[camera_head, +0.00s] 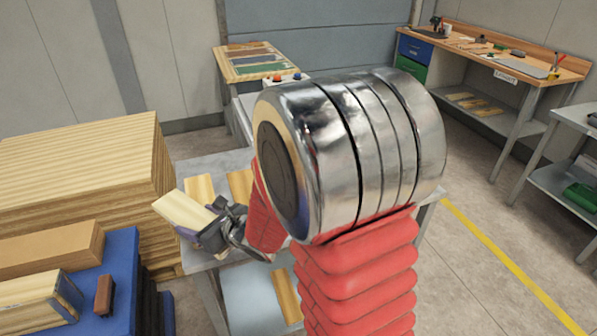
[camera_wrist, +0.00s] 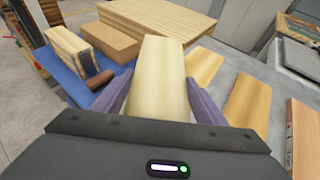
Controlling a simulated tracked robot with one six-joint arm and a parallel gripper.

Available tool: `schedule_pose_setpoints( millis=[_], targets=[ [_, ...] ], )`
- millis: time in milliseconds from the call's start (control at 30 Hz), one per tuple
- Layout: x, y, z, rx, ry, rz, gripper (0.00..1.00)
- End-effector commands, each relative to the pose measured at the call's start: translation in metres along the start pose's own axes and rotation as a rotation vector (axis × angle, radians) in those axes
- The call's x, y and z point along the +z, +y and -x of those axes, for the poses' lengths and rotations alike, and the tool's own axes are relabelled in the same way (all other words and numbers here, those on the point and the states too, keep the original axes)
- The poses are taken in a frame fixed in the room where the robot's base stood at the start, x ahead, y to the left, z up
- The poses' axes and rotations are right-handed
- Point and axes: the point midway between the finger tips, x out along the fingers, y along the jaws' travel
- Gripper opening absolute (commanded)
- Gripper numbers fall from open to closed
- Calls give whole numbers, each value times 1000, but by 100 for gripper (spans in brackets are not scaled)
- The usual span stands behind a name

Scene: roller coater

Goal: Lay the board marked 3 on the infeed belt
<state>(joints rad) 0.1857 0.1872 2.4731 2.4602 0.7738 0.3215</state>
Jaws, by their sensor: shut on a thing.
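My gripper (camera_head: 205,234) is shut on a pale wooden board (camera_head: 183,211), which it holds in the air above the front left part of a grey table. In the wrist view the held board (camera_wrist: 162,75) sits between the two purple-grey fingers and points away from me. I see no number on its visible face, so I cannot tell its mark. I cannot make out the infeed belt for sure; my arm hides the middle of the view.
A large stack of planks (camera_head: 80,160) stands at the left. A blue surface (camera_head: 115,270) in front of it bears a wooden block (camera_head: 50,250), a banded block (camera_head: 40,300) and a small brown block (camera_head: 104,295). A workbench (camera_head: 490,55) stands at the back right.

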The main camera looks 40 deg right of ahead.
Motion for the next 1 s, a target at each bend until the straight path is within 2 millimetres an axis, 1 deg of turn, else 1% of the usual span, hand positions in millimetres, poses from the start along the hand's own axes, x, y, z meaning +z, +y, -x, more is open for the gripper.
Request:
schedule_pose_setpoints(
  millis=[500, 567, 633, 667, 767, 867, 1000],
  targets=[
    [0, -7, 2, -12, -1, -5, 33],
    [0, -9, 2, -16, -2, -6, 33],
    [1, -17, 2, -25, -2, -10, 33],
    [2, -22, 3, -32, -3, -13, 33],
    [4, -45, 6, -63, -5, -29, 33],
    [7, -78, 12, -106, -7, -49, 33],
    [9, -132, 27, -177, -9, -80, 33]
  ],
)
